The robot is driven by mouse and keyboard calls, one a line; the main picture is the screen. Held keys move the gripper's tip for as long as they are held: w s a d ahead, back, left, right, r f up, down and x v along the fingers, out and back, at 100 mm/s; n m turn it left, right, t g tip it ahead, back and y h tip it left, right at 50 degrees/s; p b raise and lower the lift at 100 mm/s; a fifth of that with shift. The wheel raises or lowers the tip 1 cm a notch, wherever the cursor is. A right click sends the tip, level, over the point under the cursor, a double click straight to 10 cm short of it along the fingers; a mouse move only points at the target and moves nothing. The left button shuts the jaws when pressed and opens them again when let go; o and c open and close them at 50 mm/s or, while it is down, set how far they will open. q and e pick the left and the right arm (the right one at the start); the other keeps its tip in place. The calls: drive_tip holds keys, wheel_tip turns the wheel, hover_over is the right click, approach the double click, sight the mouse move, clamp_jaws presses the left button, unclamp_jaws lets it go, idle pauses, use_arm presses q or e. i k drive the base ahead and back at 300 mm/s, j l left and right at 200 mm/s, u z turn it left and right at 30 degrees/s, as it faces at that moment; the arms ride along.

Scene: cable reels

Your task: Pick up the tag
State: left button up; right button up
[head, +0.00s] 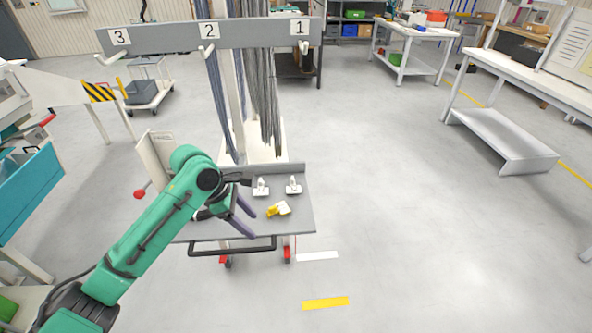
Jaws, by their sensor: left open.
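A small yellow item with a white part (279,209) lies on the grey top of a cart (304,222); it may be the tag, but it is too small to be sure. Two small white pieces, a left one (261,188) and a right one (293,186), sit behind it near the cart's back edge. My left gripper (255,226) is over the cart's top, just left of the yellow item. Its dark fingers are apart and point toward the right, with nothing between them. My left arm hides the left part of the cart top. My right gripper is not in view.
A grey bar (262,34) with hooks and number plates 3, 2 and 1 stands behind the cart, with grey cables (265,90) hanging down. The cart has a black front handle (232,246). Floor to the right is clear up to white workbenches (515,75).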

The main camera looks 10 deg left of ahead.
sight(294, 189)
drive_tip(key=i, duration=1.05)
